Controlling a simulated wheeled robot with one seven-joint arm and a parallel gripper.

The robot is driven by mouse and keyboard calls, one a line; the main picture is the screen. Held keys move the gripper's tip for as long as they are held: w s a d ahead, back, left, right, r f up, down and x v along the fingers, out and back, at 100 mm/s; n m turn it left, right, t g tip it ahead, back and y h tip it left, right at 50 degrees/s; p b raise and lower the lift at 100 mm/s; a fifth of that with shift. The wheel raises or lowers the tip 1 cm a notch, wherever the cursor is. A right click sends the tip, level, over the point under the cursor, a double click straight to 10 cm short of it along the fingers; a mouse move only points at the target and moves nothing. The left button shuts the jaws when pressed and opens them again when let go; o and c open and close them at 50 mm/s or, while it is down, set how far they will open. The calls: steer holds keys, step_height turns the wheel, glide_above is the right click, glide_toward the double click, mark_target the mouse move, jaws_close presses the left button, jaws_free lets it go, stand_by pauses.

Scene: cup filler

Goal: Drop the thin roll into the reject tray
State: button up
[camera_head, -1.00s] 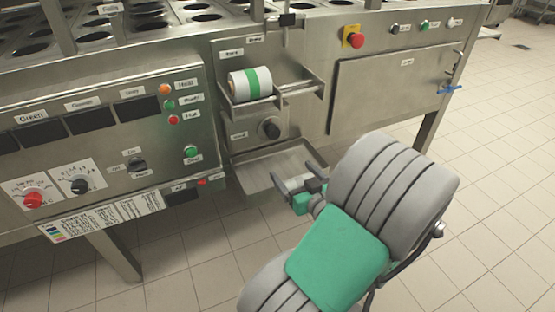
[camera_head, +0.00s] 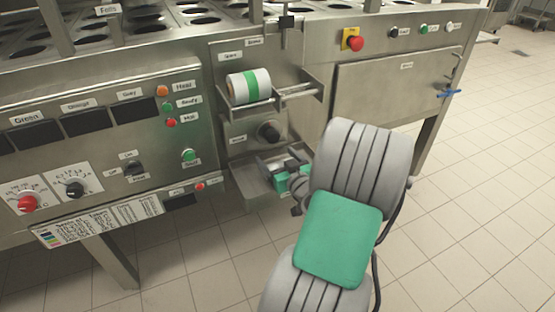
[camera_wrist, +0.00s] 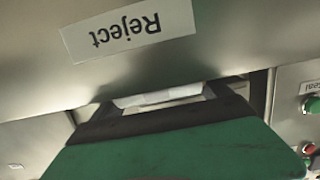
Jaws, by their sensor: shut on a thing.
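My gripper (camera_head: 273,170) is at the metal tray (camera_head: 240,188) low on the front of the machine. It is shut on the thin roll, which is mostly hidden in the head view. In the wrist view a narrow white strip of the thin roll (camera_wrist: 158,96) shows between the dark fingers, beyond the green gripper body. The wrist view also shows an upside-down label reading "Reject" (camera_wrist: 115,34) on a metal face close to the gripper. I cannot tell whether the roll touches the tray.
A white roll with a green band (camera_head: 249,86) lies in a metal holder (camera_head: 262,107) above the tray. A black knob (camera_head: 268,132) sits between holder and tray. A control panel with buttons (camera_head: 188,155) is to the left. The floor to the right is clear.

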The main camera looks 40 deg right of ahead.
steer(key=shift+f+b, duration=0.4)
steer(key=shift+b, duration=0.05)
steer(key=shift+f+b, duration=0.25)
steer(key=shift+b, duration=0.15)
steer(key=o, duration=1.2)
steer(key=shift+o, duration=0.2)
steer(key=shift+r, duration=0.1)
steer(key=shift+r+p, duration=0.35)
steer(key=shift+p, duration=0.25)
steer(key=shift+r+p, duration=0.6)
steer(key=shift+p, duration=0.1)
steer(key=f+v, duration=0.1)
steer(key=v, duration=1.1)
steer(key=shift+p, duration=0.35)
